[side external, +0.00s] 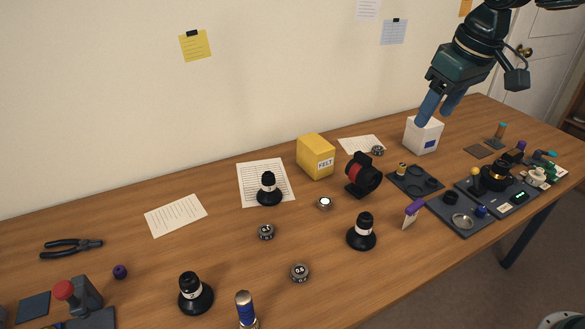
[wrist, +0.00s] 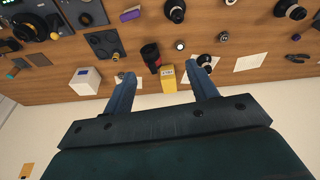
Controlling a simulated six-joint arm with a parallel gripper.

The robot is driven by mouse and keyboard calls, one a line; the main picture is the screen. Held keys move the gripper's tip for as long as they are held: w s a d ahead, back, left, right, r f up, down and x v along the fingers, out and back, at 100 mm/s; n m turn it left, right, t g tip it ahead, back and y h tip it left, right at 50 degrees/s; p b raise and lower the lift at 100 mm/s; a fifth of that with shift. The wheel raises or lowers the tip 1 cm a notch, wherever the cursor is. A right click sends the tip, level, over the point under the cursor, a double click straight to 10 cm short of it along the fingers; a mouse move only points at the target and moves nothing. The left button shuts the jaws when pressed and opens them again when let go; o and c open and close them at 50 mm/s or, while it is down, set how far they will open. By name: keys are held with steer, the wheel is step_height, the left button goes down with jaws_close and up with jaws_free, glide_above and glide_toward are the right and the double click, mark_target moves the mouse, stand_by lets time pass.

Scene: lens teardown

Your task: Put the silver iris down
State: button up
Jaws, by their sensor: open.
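A silver ring (side external: 461,220), which looks like the silver iris, lies flat on a dark tray (side external: 437,207) at the right of the table in the side view. My gripper (side external: 436,113) is open and empty, high over the back right of the table. Its blue fingers overlap the white box in the side view and are well apart from the ring. In the wrist view the two fingers of my gripper (wrist: 164,70) are spread wide with nothing between them.
A white box (side external: 423,135) and a yellow felt box (side external: 315,157) stand at the back. A red and black cylinder (side external: 363,175) stands before them. Black lens pieces (side external: 361,232) are spread about the middle. Bare wood (side external: 330,285) shows at the front.

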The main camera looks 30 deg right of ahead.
steer(key=s+d+f+t, duration=0.1)
steer(key=s+d, duration=0.1)
steer(key=s, duration=0.8)
steer(key=s+d+f+m+t, duration=0.1)
steer(key=s, duration=1)
steer(key=shift+s+d+f+t, duration=0.15)
steer(key=shift+d+t, duration=0.15)
steer(key=shift+d, duration=0.05)
